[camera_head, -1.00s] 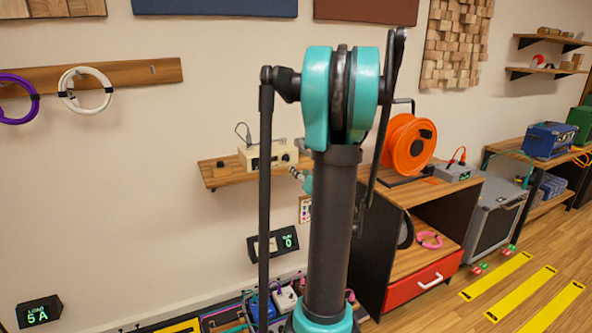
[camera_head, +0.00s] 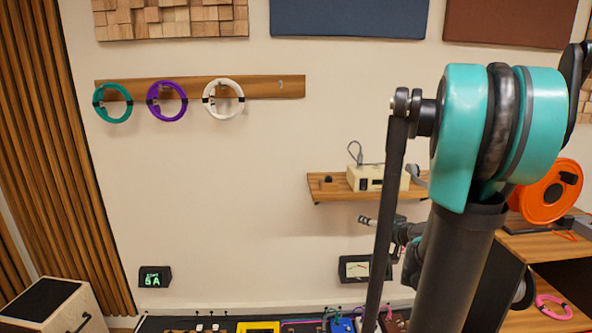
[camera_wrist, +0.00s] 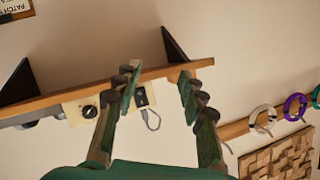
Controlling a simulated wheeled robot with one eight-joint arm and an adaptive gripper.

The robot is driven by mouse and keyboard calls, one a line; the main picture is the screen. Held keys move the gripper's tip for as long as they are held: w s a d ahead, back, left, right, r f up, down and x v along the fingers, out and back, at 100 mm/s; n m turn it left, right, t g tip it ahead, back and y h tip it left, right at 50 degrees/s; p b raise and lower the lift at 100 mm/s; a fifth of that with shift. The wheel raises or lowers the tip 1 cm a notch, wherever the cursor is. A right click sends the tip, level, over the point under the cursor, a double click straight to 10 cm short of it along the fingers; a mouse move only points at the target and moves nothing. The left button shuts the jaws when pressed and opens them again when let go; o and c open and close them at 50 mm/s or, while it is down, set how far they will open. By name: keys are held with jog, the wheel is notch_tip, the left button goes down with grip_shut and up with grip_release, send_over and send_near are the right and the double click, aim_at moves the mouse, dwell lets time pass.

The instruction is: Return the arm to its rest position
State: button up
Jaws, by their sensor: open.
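My arm stands large in the right half of the head view, with its teal joint high up and dark links below. My gripper (camera_head: 366,220) shows partly behind the arm, near the wall below the small wooden shelf. In the wrist view my gripper (camera_wrist: 157,82) has its two green fingers spread apart, with nothing between them. The wall shelf (camera_wrist: 60,97) and the cream device (camera_wrist: 85,108) on it appear upside down beyond the fingers.
The wall shelf (camera_head: 330,190) carries the cream device (camera_head: 366,177). Several cable rings, including a white one (camera_head: 223,98), hang on a wall rail (camera_head: 265,88). An orange reel (camera_head: 548,190) stands at right.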

jog(key=s+a+f+n+g, duration=0.2)
jog(key=s+a+f+g, duration=0.2)
jog(key=s+a+f, duration=0.3)
jog(key=s+f+g+h, duration=0.2)
jog(key=s+f, duration=0.1)
jog(key=s, duration=0.4)
jog(key=s+f+g+h, duration=0.2)
jog(key=s+f+g, duration=0.1)
jog(key=s, duration=0.5)
jog(key=shift+s+d+f, duration=0.2)
jog(key=shift+d+f, duration=0.05)
jog(key=shift+f, duration=0.05)
